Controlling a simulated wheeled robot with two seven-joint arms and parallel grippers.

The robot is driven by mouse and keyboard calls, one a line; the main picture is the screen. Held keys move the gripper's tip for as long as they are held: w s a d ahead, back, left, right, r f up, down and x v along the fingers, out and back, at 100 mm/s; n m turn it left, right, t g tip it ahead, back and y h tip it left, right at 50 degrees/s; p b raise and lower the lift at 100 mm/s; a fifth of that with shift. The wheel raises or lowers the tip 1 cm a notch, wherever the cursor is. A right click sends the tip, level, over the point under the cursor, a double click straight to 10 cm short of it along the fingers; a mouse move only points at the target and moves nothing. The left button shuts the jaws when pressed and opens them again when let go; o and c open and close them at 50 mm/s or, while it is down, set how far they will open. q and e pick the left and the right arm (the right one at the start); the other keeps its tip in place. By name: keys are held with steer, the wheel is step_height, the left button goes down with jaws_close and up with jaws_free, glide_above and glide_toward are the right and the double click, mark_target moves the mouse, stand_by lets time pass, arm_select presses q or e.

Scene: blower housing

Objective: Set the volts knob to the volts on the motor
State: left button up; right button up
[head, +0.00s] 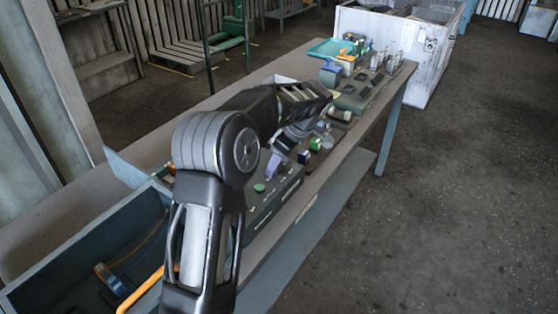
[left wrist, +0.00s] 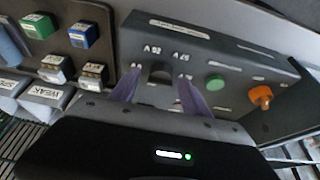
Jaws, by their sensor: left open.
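The volts knob (left wrist: 160,70) is a small dark knob on a dark grey control box (left wrist: 235,62), with volt labels printed around it that are too small to read surely. In the left wrist view my left gripper (left wrist: 160,94) is open, its two purple fingers on either side of the knob; I cannot tell whether they touch it. In the head view my left gripper (head: 283,156) is low over the control box (head: 283,192) on the bench, and my own arm hides the knob. I cannot pick out the motor surely. My right gripper is not in view.
The box also carries a green button (left wrist: 216,84) and an orange knob (left wrist: 261,96). A dark tray with small labelled blocks (left wrist: 75,48) lies beside it. A blue-grey bin (head: 85,252) stands at the near left. A white crate (head: 392,48) stands beyond the bench.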

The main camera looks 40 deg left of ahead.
arm_select(q)
jaws_close()
stand_by(0.5)
